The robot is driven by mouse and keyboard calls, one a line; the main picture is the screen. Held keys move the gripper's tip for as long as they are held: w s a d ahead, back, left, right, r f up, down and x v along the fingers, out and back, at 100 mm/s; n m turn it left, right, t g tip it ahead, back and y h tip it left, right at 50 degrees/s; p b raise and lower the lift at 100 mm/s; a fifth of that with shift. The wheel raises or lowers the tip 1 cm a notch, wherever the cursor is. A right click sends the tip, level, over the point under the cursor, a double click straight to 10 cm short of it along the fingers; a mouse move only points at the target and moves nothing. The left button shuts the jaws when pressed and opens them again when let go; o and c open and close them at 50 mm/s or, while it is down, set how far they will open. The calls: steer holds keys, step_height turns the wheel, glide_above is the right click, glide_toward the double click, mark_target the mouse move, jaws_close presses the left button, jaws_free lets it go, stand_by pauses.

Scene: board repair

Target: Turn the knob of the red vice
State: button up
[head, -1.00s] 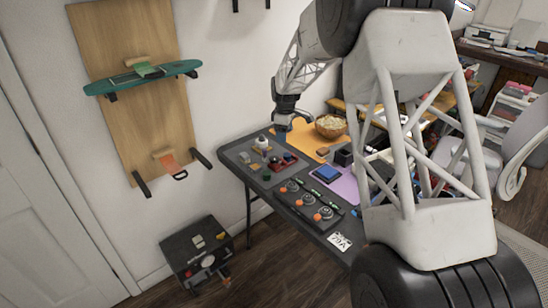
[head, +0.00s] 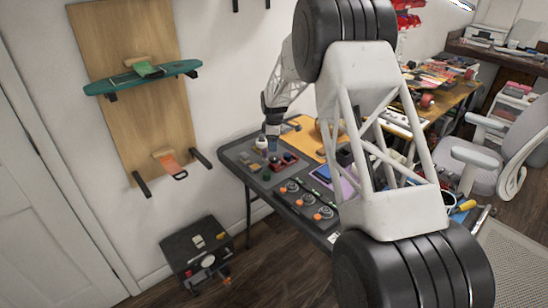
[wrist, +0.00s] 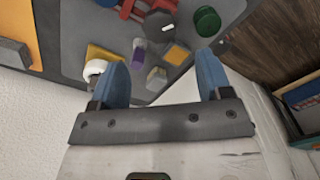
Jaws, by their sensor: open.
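The red vice (head: 286,160) sits on the dark grey mat at the left end of the table in the head view; it is small there. In the wrist view its red frame (wrist: 132,9) is cut off by the top edge. A dark, many-sided knob (wrist: 160,23) with a white mark is beside the red frame. My gripper (wrist: 162,74) is open, with two blue fingers apart and nothing between them. It is above the mat's edge, short of the knob in the wrist view. In the head view my gripper (head: 272,145) is just left of the vice.
A green round piece (wrist: 207,21), a purple piece (wrist: 139,50), a yellow block (wrist: 177,54), a grey block (wrist: 156,78) and a white ring (wrist: 93,71) lie around the vice. An orange mat (head: 306,138) adjoins. Several round pieces stand nearer on the table. The wall is close behind.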

mark_target(274, 157)
steer(key=shift+f, duration=3.8)
steer(key=shift+c, duration=0.2)
steer(key=c, duration=0.9)
